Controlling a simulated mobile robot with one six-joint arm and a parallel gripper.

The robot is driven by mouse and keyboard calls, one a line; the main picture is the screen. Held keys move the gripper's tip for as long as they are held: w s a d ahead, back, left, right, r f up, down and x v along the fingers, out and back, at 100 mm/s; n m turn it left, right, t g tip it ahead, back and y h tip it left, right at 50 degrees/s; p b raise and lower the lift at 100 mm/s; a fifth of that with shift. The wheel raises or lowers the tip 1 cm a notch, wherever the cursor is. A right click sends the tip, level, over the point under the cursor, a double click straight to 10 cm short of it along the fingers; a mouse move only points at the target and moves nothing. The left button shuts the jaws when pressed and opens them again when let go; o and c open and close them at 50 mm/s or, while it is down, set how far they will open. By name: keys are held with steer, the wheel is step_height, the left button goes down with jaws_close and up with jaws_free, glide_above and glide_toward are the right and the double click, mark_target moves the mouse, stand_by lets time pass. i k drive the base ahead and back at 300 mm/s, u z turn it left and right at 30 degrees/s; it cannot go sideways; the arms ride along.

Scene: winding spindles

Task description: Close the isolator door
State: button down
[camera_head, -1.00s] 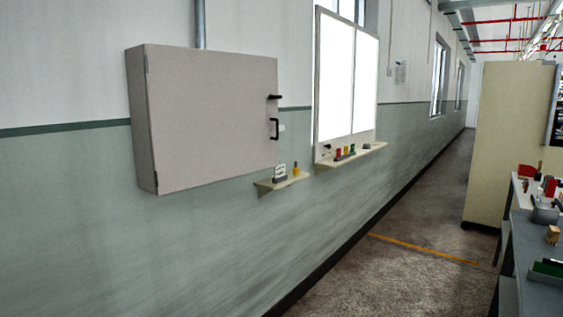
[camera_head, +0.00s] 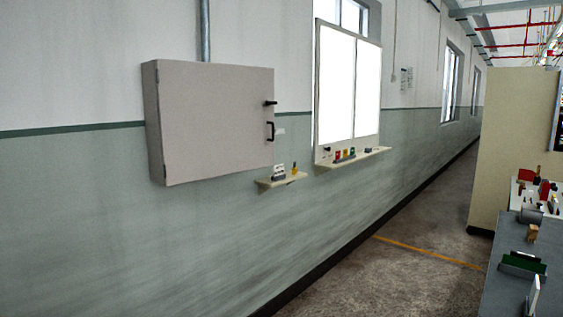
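The isolator box is a grey wall cabinet, and its flat door (camera_head: 215,120) faces me at the left of the head view. The door appears to lie flush on the box, though a very small gap could not be told from here. A dark handle (camera_head: 270,131) and a dark lever (camera_head: 269,103) above it sit at the door's right edge. The hinge side is at the left. My gripper is not in the head view.
A small shelf (camera_head: 282,181) with small items juts from the wall right of the box. A whiteboard (camera_head: 347,85) with a ledge is beyond it. A grey bench (camera_head: 508,285) and a beige partition (camera_head: 512,150) stand at the right. The floor (camera_head: 400,275) between is clear.

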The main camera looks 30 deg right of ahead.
mark_target(216, 118)
steer(key=u, duration=0.35)
steer(key=i, duration=1.2)
steer(key=z, duration=0.35)
